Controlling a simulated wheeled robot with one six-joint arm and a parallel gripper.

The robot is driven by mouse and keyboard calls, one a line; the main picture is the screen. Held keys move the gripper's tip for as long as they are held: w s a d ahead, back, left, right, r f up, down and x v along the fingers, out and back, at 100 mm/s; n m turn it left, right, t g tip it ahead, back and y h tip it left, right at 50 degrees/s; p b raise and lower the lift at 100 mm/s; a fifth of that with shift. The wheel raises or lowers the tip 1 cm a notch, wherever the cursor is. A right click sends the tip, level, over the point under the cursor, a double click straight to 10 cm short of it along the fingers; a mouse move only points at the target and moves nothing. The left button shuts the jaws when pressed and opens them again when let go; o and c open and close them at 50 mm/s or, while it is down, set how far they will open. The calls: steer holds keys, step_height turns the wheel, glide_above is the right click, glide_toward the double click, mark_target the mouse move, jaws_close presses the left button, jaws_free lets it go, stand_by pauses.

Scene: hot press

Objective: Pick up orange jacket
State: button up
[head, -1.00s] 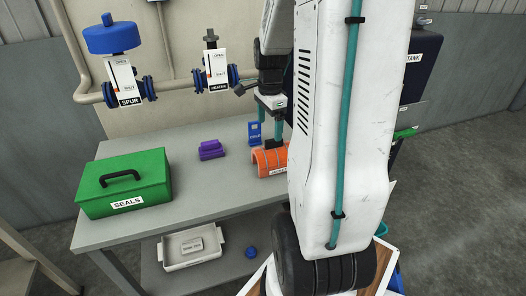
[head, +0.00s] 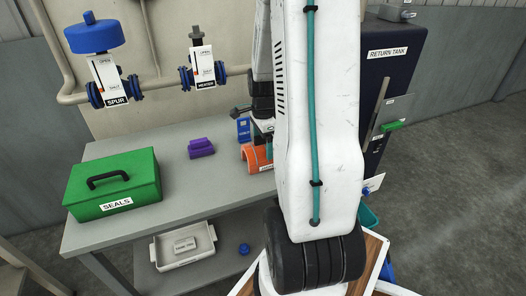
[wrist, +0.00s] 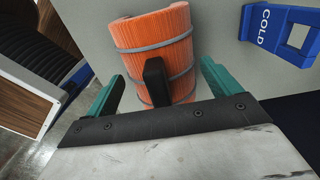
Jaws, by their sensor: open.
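The orange jacket (head: 252,158), a ribbed half-round shell with grey bands, lies on the grey table beside my arm. In the wrist view the jacket (wrist: 155,32) is ahead of my gripper (wrist: 160,84). The teal fingers are spread wide, one on each side of its near end. A black upright piece, perhaps a handle, stands in front of the jacket between the fingers. I cannot tell whether the fingers touch the jacket. In the head view my arm hides the jacket's right part and most of my gripper.
A blue COLD tag (wrist: 283,28) stands right of the jacket in the wrist view. A purple block (head: 201,148) and a green SEALS box (head: 113,185) are on the table (head: 190,190). A white tray (head: 183,245) is on the lower shelf. The dark return tank (head: 395,70) stands right.

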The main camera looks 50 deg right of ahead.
steer(key=c, duration=1.2)
steer(key=shift+o, duration=0.2)
steer(key=shift+r, duration=0.45)
steer(key=r, duration=0.3)
steer(key=shift+s, duration=0.3)
steer(key=s+r, duration=0.1)
steer(key=s, duration=1.4)
steer(key=shift+s, duration=0.2)
